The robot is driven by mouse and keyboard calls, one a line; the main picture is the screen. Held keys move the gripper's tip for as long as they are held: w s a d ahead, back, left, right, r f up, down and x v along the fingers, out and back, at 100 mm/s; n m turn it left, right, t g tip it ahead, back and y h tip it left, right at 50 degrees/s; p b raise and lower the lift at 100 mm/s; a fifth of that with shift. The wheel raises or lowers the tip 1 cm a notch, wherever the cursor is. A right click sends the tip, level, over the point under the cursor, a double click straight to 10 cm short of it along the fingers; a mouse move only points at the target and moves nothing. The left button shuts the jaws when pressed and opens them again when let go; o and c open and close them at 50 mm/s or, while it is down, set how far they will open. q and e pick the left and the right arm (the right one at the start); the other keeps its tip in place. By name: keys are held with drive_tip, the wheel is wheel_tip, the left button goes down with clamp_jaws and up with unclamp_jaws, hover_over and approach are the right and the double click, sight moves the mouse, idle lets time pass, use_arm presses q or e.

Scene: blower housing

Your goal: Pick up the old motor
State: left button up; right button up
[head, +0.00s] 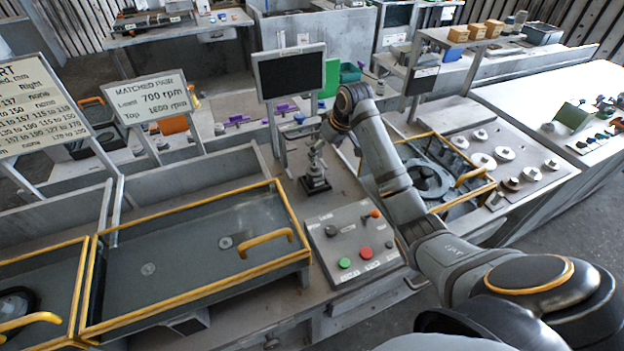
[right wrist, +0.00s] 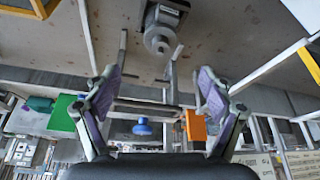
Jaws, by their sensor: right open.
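A small grey motor-like unit with a dark square base (head: 315,182) stands on the bench between the large left tray and the button panel. I take it as the old motor; its upper part is partly hidden in the head view. In the right wrist view the grey round motor (right wrist: 158,40) shows at top centre, beyond the fingertips and not between them. My right gripper (head: 318,150) is just above and behind it in the head view. In the right wrist view its two purple-padded fingers (right wrist: 160,88) are spread wide and empty. My left gripper is not in view.
A yellow-edged tray (head: 190,300) lies left. A button panel (head: 352,242) is in front to the right. A yellow-framed fixture (head: 440,192) stands right of my arm. A monitor (head: 289,73) rises behind. Bare bench surrounds the motor's base.

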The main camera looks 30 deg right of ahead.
sight(316, 164)
drive_tip(key=p+x, duration=0.1)
drive_tip(key=x, duration=0.4)
drive_tip(key=shift+w+r, duration=0.1)
drive_tip(key=shift+w, duration=0.05)
drive_tip(key=shift+w+f, duration=0.1)
drive_tip(key=shift+f, duration=0.25)
drive_tip(key=shift+w+f, duration=0.1)
drive_tip(key=shift+f, duration=0.05)
drive_tip(key=p+x, duration=0.2)
drive_tip(key=x, duration=0.2)
drive_tip(key=shift+a+f, duration=0.1)
drive_tip(key=shift+f, duration=0.1)
drive_tip(key=shift+w+f, duration=0.1)
drive_tip(key=shift+f, duration=0.35)
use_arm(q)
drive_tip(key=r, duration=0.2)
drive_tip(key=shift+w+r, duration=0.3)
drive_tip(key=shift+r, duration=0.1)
use_arm(e)
drive_tip(key=shift+r, duration=0.1)
drive_tip(key=c, duration=1.6)
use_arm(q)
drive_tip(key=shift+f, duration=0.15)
use_arm(e)
drive_tip(key=shift+w+r, duration=0.1)
drive_tip(key=shift+c, duration=0.2)
